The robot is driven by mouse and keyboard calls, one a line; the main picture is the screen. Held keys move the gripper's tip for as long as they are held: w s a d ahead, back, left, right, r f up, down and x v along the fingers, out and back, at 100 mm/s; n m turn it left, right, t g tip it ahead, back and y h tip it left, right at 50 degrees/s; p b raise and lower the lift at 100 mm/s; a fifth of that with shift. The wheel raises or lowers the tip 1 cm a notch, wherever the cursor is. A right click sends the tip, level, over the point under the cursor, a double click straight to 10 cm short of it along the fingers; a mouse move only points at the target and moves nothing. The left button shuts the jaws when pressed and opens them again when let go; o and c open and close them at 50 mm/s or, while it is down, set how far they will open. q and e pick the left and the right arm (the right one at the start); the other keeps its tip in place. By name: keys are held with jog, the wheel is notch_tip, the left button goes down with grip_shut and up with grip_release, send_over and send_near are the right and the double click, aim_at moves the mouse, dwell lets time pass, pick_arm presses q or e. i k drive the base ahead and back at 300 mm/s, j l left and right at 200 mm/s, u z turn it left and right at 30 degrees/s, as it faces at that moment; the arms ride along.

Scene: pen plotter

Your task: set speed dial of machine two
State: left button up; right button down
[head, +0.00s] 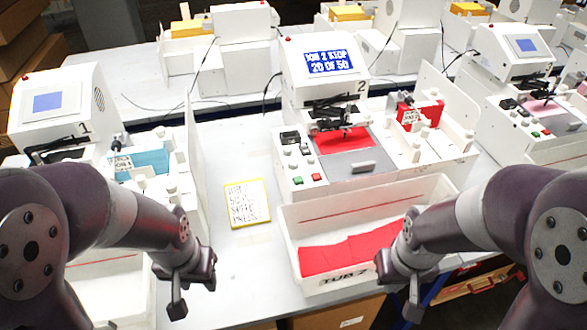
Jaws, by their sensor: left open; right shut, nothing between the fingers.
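Machine two (324,82), white and marked 2, stands at the centre. Its blue screen (330,61) reads something like "JOB 2 STOP, 20 OF 50". Its left front panel has a black switch block (290,138), several small pale knobs (293,167), a green button (298,180) and a red button (316,177). Which knob is the speed dial, and its setting, are too small to tell. A yellow-edged card (247,203) lies left of it, its writing mostly unreadable. My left gripper (193,295) is open, front left. My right gripper (411,305) is shut and empty before the tray. Neither touches the panel.
A white tray (452,190) labelled "TUB 2" with red sheets (345,252) stands before machine two. Machine one (62,95) stands left, another machine (518,60) right. White upright panels (195,160) divide the stations. The table around the card is clear.

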aim_at(311, 160)
jog(key=i+l, duration=0.2)
jog(key=l, duration=0.2)
jog(key=i+l, duration=0.2)
jog(key=l, duration=0.15)
jog(key=i+l, duration=0.2)
jog(key=l, duration=0.2)
jog(key=i+l, duration=0.15)
jog(key=l, duration=0.2)
